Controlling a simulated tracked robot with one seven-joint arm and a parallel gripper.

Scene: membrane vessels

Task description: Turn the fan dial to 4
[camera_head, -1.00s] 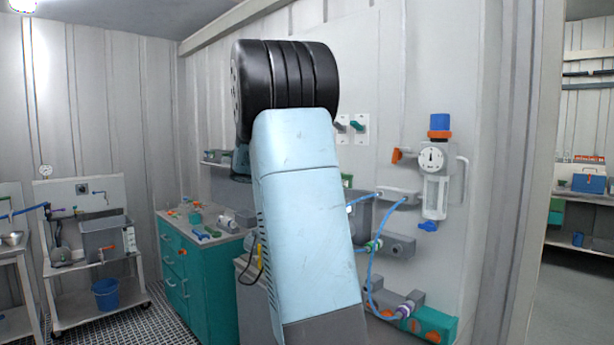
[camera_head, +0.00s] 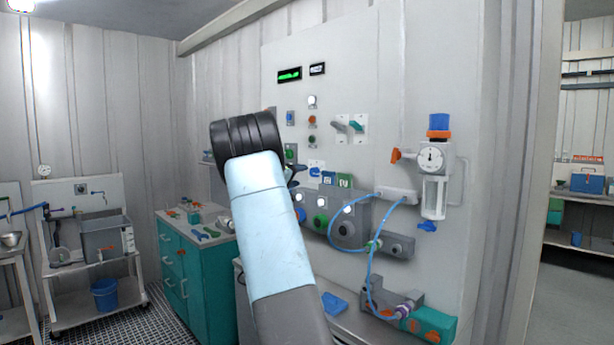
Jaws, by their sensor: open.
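A tall pale control panel (camera_head: 345,105) stands on the wall behind my arm. A small white plate with a blue knob (camera_head: 316,171) sits low on the panel, just right of my arm. I cannot read a fan label or scale, so I cannot tell whether this is the fan dial. My gripper (camera_head: 296,174) shows only as a dark piece past the right edge of my pale blue arm, close to this knob in the picture. It is open, and the arm hides most of it. I see no contact with a knob.
Two lever switches (camera_head: 347,125) and a green display (camera_head: 289,75) are on the panel. Grey valve blocks with a blue hose (camera_head: 333,232) and a gauge unit (camera_head: 432,160) are to the right. A teal cabinet (camera_head: 195,275) stands left.

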